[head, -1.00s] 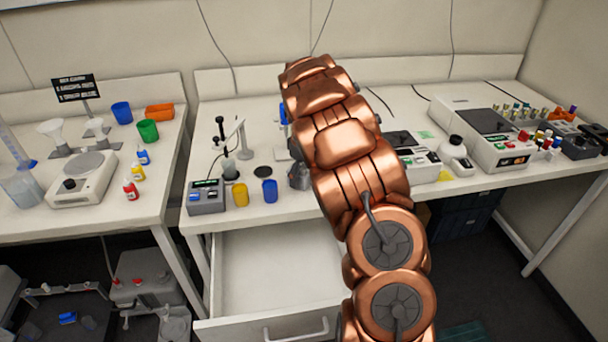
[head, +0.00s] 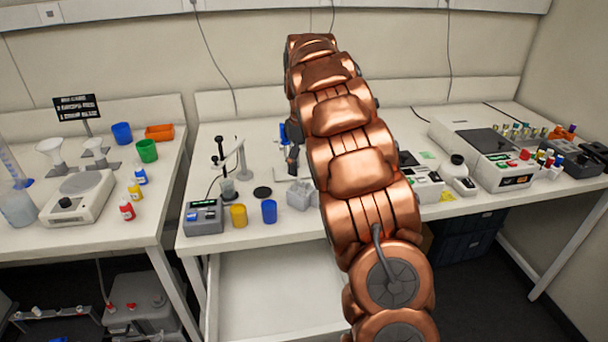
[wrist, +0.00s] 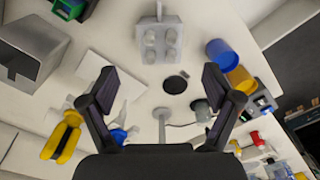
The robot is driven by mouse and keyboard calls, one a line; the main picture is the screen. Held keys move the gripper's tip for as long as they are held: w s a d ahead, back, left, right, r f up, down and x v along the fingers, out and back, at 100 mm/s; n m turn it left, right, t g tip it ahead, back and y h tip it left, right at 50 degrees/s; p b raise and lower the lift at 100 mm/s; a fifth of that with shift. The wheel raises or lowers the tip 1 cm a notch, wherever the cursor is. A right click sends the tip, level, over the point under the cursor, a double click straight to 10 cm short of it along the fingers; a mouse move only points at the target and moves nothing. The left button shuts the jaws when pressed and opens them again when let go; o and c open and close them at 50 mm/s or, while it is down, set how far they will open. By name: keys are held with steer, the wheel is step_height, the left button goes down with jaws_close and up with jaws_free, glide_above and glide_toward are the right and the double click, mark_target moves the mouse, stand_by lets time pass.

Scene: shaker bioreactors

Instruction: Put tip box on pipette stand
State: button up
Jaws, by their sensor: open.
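My gripper (wrist: 158,82) is open in the wrist view, with nothing between its two dark fingers. A light grey block with several round wells (wrist: 161,42) lies on the bench beyond the fingertips, apart from them. It also shows in the head view (head: 301,196), partly beside my arm. I cannot tell surely whether it is the tip box. A blue upright piece (head: 285,133) over a white base (wrist: 112,90) may be the pipette stand; my arm hides much of it in the head view. A dark finger of my gripper shows in front of it.
A black disc (wrist: 175,85), a blue cup (head: 269,211) and a yellow cup (head: 239,215) stand left of the block in the head view. A grey box (wrist: 36,48) is at left in the wrist view. An open drawer (head: 270,290) projects below the bench.

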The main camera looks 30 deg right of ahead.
steer(key=shift+r, duration=0.45)
steer(key=s+a+r+m, duration=0.2)
steer(key=s+a+r, duration=0.1)
steer(key=s+a, duration=0.65)
steer(key=s+a+f, duration=0.2)
steer(key=s+a, duration=0.2)
steer(key=s, duration=0.5)
steer(key=s+a+f+m+g, duration=0.1)
steer(key=s+a+f, duration=0.2)
steer(key=s, duration=0.7)
steer(key=s+a+f+m, duration=0.1)
steer(key=s+a+f, duration=0.1)
steer(key=s+a, duration=0.5)
steer(key=s, duration=0.3)
steer(key=shift+s+a+f+g, duration=0.2)
steer(key=shift+f+g, duration=0.15)
steer(key=shift+g, duration=0.05)
